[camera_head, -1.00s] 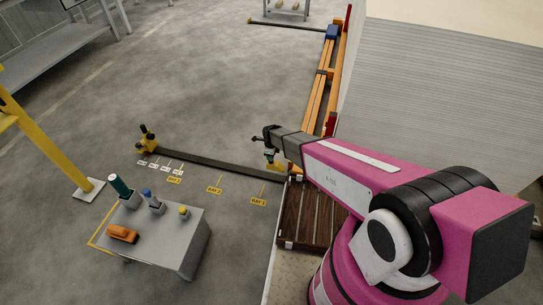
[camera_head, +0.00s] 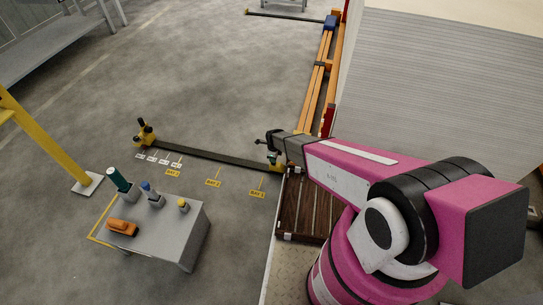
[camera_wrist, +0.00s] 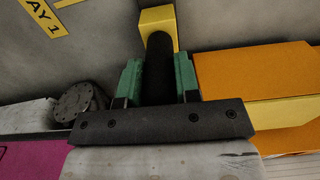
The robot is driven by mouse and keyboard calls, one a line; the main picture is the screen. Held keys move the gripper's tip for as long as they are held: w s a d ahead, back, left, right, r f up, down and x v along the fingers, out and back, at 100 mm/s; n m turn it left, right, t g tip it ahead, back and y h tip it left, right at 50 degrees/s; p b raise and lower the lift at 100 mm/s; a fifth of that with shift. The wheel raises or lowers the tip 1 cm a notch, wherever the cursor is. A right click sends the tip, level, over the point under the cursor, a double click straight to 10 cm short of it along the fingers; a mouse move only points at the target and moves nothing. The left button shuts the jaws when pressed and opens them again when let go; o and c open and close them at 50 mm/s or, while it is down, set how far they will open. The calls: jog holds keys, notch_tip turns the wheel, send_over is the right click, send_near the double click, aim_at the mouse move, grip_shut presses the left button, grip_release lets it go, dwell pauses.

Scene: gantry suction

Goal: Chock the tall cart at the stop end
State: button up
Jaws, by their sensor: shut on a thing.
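My gripper (camera_wrist: 158,85) is shut on an upright black post (camera_wrist: 160,70), with a green pad on each side of it. The post rises from a yellow piece (camera_wrist: 158,19). In the head view my gripper (camera_head: 272,144) is at the right end of the dark floor rail (camera_head: 210,156), with a yellow cart (camera_head: 275,161) just below it, partly hidden. Another yellow cart with dark round parts (camera_head: 145,138) stands at the rail's left end. I cannot tell which is the tall cart. An orange item (camera_head: 122,227) lies on the grey table; I cannot tell if it is a chock.
The grey table (camera_head: 180,228) at lower left also carries green, blue and yellow topped tools. BAY labels (camera_head: 213,183) line the floor beside the rail. A brown slatted platform (camera_head: 309,205), orange beams (camera_head: 312,95) and a large ribbed wall (camera_head: 430,90) stand at right. Open floor lies beyond the rail.

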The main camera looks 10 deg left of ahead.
jog(key=shift+d+f, duration=0.1)
jog(key=shift+f, duration=0.3)
dwell(0.4)
jog(key=o, duration=1)
